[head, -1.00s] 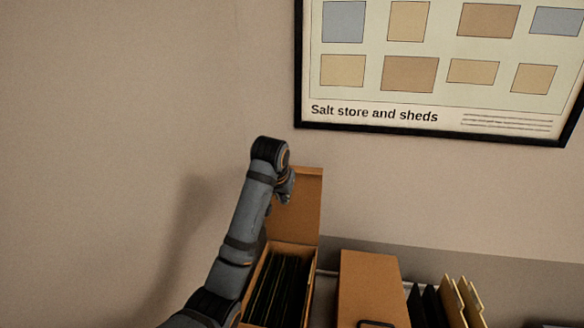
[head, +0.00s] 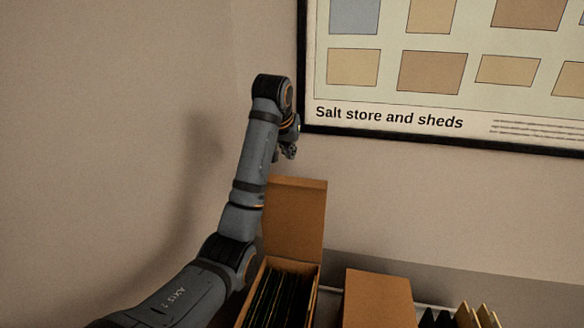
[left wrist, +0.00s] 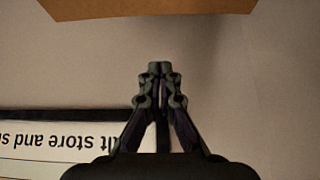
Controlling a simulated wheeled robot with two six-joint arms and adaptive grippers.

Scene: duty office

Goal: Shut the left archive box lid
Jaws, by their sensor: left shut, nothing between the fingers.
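The left archive box (head: 312,296) is brown cardboard and holds dark files. Its lid (head: 298,215) stands up open at the back, near the wall. My left gripper (head: 291,153) is above the lid's top edge, close to the wall, and looks apart from it. In the left wrist view the gripper (left wrist: 160,68) is shut and empty, with a brown edge, likely the lid (left wrist: 150,8), across the top. My left arm hides part of the box's left side. My right gripper is in neither view.
A second brown box (head: 377,296) with its lid down stands to the right. Files or folders (head: 465,318) are further right. A framed poster (head: 440,75) hangs on the wall behind, right of my gripper. The air above the boxes is clear.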

